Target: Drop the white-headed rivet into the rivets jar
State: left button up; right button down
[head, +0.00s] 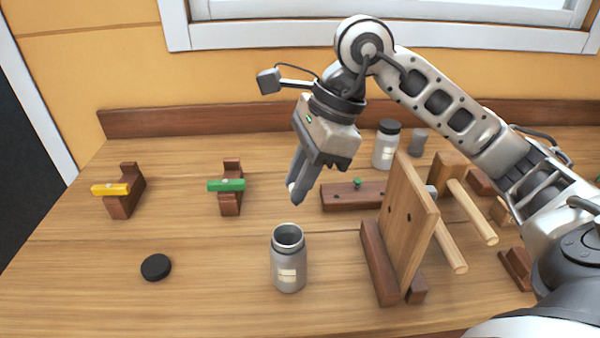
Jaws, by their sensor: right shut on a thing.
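My right gripper (297,190) is shut on the white-headed rivet (291,187). Only a small white bit of the rivet shows at the fingertips; the rest is hidden by the fingers. The gripper points down and is above and behind an open grey jar (288,270), apart from it. This jar stands upright near the front middle of the bench, its mouth uncovered. It has a pale label too small to read, so I take it as the rivets jar. My left gripper is not in view.
A black lid (156,267) lies left of the open jar. A closed jar (384,153) and a grey cup-like thing (419,141) stand behind. A wooden upright board (411,225) stands to the right, near mallets. A block with a green peg (352,196) lies behind; yellow (111,189) and green (227,185) pieces rest on stands.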

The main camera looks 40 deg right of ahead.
jog(key=c, duration=1.3)
grip_release()
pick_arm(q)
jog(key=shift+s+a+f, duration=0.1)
pick_arm(e)
jog(key=shift+o, duration=0.3)
jog(key=shift+r, duration=0.1)
pick_arm(q)
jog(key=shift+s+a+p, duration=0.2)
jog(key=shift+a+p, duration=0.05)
jog(key=shift+p, duration=0.35)
pick_arm(e)
jog(key=v, duration=1.5)
jog(key=shift+d+r, duration=0.15)
jog(key=shift+r, duration=0.15)
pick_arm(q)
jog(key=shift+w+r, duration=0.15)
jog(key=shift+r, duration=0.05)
